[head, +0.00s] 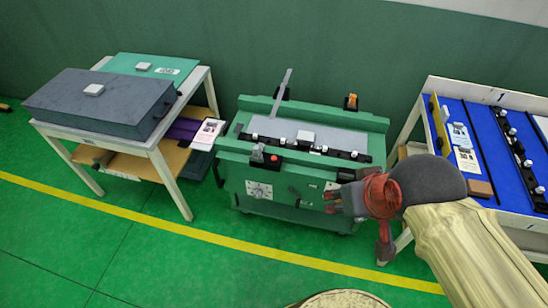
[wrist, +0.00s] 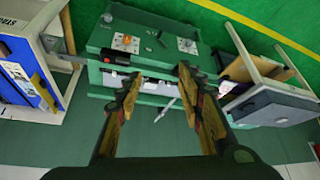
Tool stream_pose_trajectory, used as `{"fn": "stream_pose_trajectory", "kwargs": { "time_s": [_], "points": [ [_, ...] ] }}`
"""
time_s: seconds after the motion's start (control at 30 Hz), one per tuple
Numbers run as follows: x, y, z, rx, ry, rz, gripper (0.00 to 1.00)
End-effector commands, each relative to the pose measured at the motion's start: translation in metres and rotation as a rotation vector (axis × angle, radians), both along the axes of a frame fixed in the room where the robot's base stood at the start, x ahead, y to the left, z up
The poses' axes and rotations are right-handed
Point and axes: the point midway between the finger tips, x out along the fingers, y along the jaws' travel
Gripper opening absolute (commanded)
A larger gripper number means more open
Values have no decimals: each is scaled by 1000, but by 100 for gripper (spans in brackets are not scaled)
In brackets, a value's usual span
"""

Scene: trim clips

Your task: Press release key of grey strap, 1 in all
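A grey strap (head: 282,93) sticks up, tilted, from the back of the green machine (head: 300,180). A thin grey bar in the wrist view (wrist: 165,110), beyond the fingers, looks like the same strap. I cannot make out with certainty which part is its release key. A red button (head: 275,158) sits on a small block at the machine's front. My gripper (head: 332,200) is in front of the machine's right side, apart from the strap. In the wrist view my gripper (wrist: 158,76) has its two fingers spread with nothing between them.
A black rail with white clips (head: 305,145) runs along the machine top, and an orange-topped block (head: 351,101) stands at its back right. A table with a dark grey case (head: 95,103) is on the left. A blue-topped table (head: 490,140) is on the right. Green floor in front is clear.

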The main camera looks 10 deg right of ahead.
Motion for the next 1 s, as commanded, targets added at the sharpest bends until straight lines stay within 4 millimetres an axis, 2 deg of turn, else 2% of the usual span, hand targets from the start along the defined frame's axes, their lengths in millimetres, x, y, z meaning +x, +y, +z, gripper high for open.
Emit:
{"fn": "stream_pose_trajectory", "kwargs": {
  "time_s": [0.6, 1.0],
  "points": [
    [0, 0, 0, 0, 0, 0, 1],
    [0, 0, 0, 0, 0, 0, 0]
  ]
}}
